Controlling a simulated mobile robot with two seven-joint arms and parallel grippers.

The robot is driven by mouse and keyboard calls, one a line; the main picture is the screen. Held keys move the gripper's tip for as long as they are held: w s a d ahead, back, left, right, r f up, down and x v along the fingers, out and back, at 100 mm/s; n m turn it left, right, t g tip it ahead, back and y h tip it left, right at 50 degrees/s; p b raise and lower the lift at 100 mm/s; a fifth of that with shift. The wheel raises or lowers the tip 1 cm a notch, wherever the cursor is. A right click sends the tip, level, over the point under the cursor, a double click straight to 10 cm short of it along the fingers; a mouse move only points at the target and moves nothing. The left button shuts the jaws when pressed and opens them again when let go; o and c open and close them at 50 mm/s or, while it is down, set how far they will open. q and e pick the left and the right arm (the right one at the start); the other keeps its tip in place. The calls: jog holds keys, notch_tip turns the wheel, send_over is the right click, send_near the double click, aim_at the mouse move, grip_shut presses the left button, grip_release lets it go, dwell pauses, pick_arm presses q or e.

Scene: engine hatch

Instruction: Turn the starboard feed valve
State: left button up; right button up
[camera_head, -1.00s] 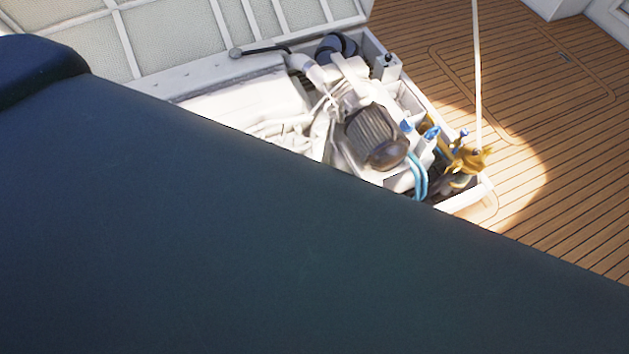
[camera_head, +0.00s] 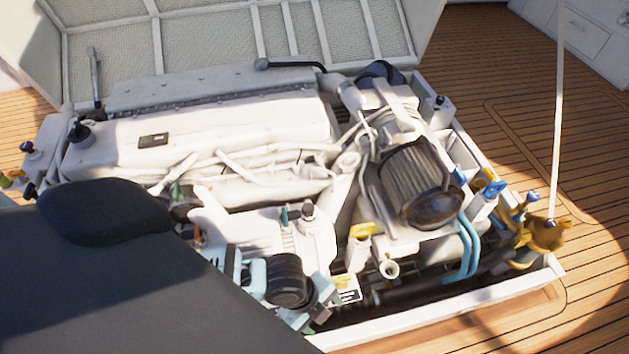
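A white engine (camera_head: 210,125) sits in the open hatch. At its right end are several blue handles, one of them a blue lever (camera_head: 495,188) on a white block. A gold-yellow fitting (camera_head: 540,235) stands at the hatch's right corner. A yellow handle (camera_head: 366,230) sits on the near side of the engine, above a short pipe end. I cannot tell which of these is the starboard feed valve.
A large dark smooth shape covers the lower left and hides part of the engine's near side. The raised hatch lid (camera_head: 230,35) stands behind. A thin white pole (camera_head: 557,110) rises at the right. Teak deck (camera_head: 590,150) is open on the right.

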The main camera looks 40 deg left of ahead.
pick_arm(q)
jog(key=w+a+f+m+y+b, duration=0.1)
jog(key=w+a+f+m+b, duration=0.1)
jog(key=w+a+f+m+g+y+b, duration=0.1)
jog(key=w+a+f+m+b, duration=0.1)
jog(key=w+a+b, duration=0.1)
jog(key=w+a+f+m+y+b, duration=0.1)
jog(key=w+a+f+m+b, duration=0.1)
jog(key=a+b, duration=0.1)
jog(key=shift+w+a+f+g+y, duration=0.2)
jog(key=shift+a+f+g+y, duration=0.05)
jog(key=shift+g+y, duration=0.05)
jog(key=shift+w+a, duration=0.1)
jog(key=shift+a, duration=0.05)
jog(key=shift+r, duration=0.1)
pick_arm(e)
notch_tip(320, 180, down, 9)
jog(key=w, duration=0.1)
jog(key=shift+w, duration=0.2)
